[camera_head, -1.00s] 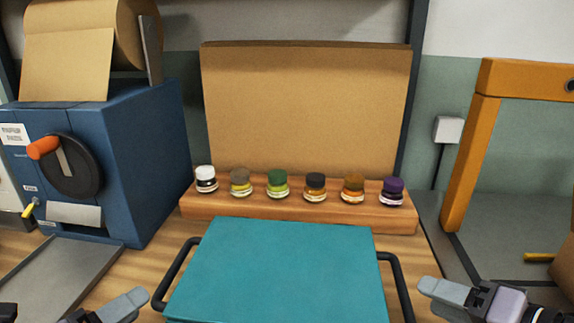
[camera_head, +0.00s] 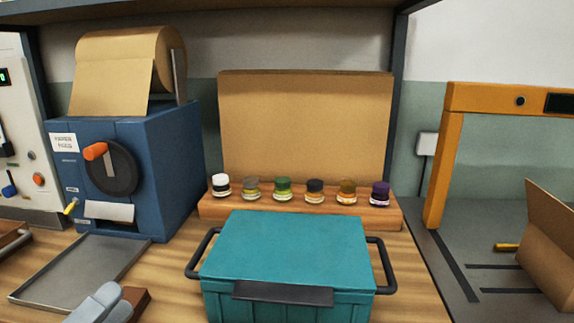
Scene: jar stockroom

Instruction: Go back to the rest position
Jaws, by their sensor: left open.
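My left gripper (camera_head: 103,303) shows at the bottom left edge, its grey fingers over the worktop near the metal tray. It is open and nothing shows between its fingers. Most of my left arm is outside the picture. My right gripper is not in the picture. A teal crate (camera_head: 285,250) with a closed lid and black side handles stands at the front middle, apart from my left gripper.
Several small jars stand in a row on a wooden rack (camera_head: 300,211) before a brown board (camera_head: 305,125). A blue paper machine (camera_head: 170,170) and metal tray (camera_head: 45,290) are left. An orange frame (camera_head: 442,170) and open carton (camera_head: 548,245) stand right.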

